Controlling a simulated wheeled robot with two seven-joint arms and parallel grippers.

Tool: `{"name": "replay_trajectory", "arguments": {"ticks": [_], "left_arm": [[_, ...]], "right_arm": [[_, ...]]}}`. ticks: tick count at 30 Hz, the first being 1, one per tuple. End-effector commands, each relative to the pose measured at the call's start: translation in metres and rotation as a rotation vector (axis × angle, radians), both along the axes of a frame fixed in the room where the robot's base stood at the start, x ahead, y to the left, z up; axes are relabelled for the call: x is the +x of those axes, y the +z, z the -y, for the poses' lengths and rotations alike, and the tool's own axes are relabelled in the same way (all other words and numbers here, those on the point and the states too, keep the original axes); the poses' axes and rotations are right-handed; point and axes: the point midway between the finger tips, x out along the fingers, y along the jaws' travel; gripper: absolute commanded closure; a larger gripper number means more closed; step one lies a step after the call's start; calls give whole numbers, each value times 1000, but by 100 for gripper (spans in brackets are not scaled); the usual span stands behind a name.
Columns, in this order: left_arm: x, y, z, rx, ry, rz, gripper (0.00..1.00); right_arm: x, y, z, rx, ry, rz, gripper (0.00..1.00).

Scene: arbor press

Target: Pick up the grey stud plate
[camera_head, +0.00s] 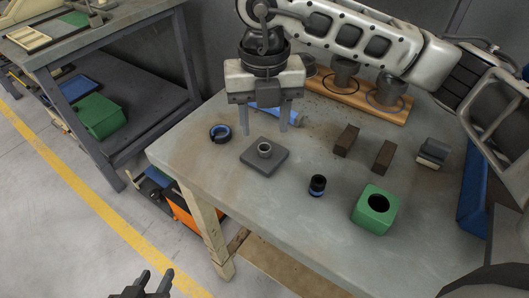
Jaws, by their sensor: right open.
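The grey stud plate (263,162), a flat square with a short round hollow stud in its middle, lies on the workbench near its left side. My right gripper (265,129) comes in from the upper right and points down, open and empty. Its two fingers hang behind and above the plate in the picture, apart from each other, and no contact with the plate shows. My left gripper (155,278) shows only in part at the bottom edge, away from the bench, with its two fingers apart and nothing between them.
On the workbench (215,178) are a black-blue ring (220,133), a dark cylinder (317,186), a green block with a hole (375,210), two brown blocks (346,140), and a blue part (266,110) behind my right fingers. A wooden board (362,100) stands behind.

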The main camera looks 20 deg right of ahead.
Motion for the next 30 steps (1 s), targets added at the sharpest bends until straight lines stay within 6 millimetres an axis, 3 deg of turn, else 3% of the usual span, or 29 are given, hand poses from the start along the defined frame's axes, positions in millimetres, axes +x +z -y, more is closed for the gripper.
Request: {"name": "replay_trajectory", "arguments": {"ticks": [5, 12, 21, 22, 27, 30], "left_arm": [[-1, 0, -1, 5, 0, -7, 64], [-1, 2, -1, 15, -2, -9, 64], [-1, 2, -2, 20, -4, -8, 64], [-1, 2, -2, 19, -5, -8, 64], [-1, 2, -2, 19, -5, -8, 64], [-1, 2, -2, 19, -5, -8, 64]], "right_arm": [[-1, -13, 1, -1, 0, -3, 52], [0, -48, 1, 1, -1, -3, 52], [0, -55, 1, 0, 0, 1, 52], [0, -55, 1, 0, 0, 1, 54], [0, -55, 1, 0, 0, 0, 100], [1, -54, 1, 2, 0, 2, 100]]}}
